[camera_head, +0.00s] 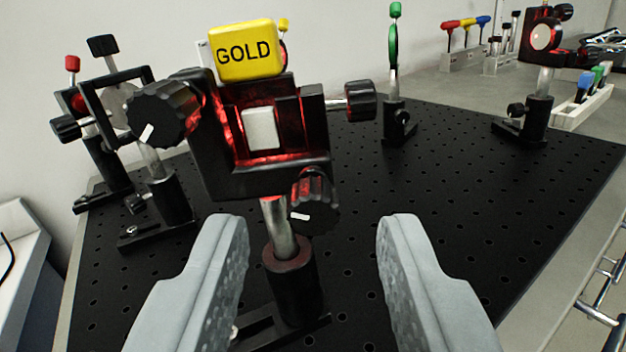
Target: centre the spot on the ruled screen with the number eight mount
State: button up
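A black mirror mount (225,165) stands upright on a post in front of my gripper, with red light on its frame. A yellow block marked GOLD (247,52) is on its top. The mount has a large black knob (160,115) at left, a second knob (314,202) low in front and a third (360,101) at right. My gripper (313,228) is open and empty. Its fingers are spread to either side of the post (279,230), and the low knob is between and just above the fingertips. No number eight shows, and I cannot make out a ruled screen or spot.
The black perforated breadboard (440,200) is clear at right. Other mounts stand at left (155,150) and far left (100,160). A green-ringed post (393,60) and a red-lit mount (540,70) stand behind. Tool racks (465,55) and a white tray (585,105) are at back right.

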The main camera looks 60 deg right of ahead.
jog(key=shift+w+d, duration=0.25)
jog(key=shift+d, duration=0.35)
jog(key=shift+c, duration=0.5)
grip_shut()
jog(key=shift+n, duration=0.3)
jog(key=n, duration=0.4)
jog(key=shift+n, duration=0.3)
jog(key=n, duration=0.5)
jog(key=shift+n, duration=0.3)
